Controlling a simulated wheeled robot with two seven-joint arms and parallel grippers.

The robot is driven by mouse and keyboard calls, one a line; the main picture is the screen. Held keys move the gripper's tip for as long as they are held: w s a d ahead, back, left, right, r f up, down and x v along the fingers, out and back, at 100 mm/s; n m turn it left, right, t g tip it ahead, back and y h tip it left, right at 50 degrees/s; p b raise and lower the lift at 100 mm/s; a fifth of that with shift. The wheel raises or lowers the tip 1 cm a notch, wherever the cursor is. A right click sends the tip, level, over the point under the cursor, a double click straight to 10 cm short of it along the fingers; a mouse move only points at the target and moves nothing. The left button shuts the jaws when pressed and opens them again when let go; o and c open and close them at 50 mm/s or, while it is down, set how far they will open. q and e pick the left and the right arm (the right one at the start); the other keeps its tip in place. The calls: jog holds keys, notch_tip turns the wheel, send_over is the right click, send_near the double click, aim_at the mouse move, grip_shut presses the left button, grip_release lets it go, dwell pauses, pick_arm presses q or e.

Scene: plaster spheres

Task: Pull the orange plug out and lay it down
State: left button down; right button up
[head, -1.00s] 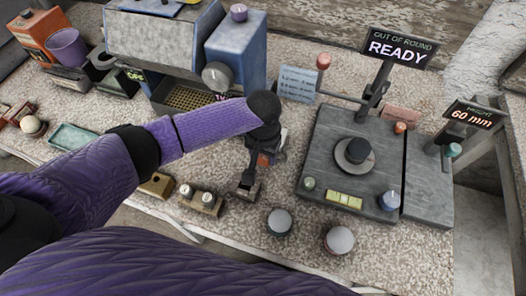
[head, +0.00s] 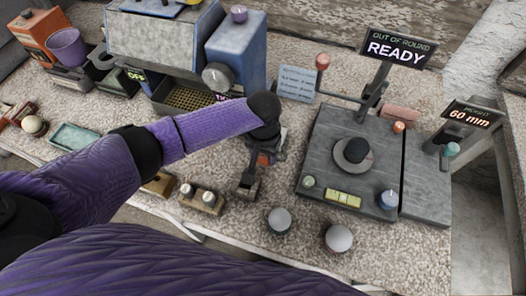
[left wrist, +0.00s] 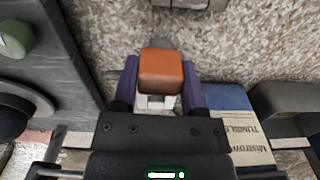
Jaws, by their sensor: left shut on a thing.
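The orange plug (left wrist: 160,72) shows in the left wrist view as an orange block between the two purple fingers of my left gripper (left wrist: 160,85). The gripper is shut on it. In the head view the left gripper (head: 266,154) points down near the middle of the table, and a little orange of the plug (head: 263,160) shows under it. A small dark block (head: 246,187) stands just below and in front of the gripper. The plug's lower end is hidden, so I cannot tell whether it sits in anything. My right gripper is not in view.
A grey measuring plate (head: 318,150) with a dark round part and a READY sign (head: 398,48) stands to the right. A blue-grey machine (head: 236,52) stands behind. A teal tray (head: 75,137) lies left.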

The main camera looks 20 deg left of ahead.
pick_arm(q)
jog(key=shift+f+b, duration=0.4)
jog(key=shift+f, duration=0.35)
jog(key=shift+c, duration=0.3)
grip_release()
notch_tip(320, 180, up, 4)
jog(key=p, duration=0.5)
jog(key=shift+r, duration=0.2)
jog(key=shift+f, duration=0.15)
dwell(0.3)
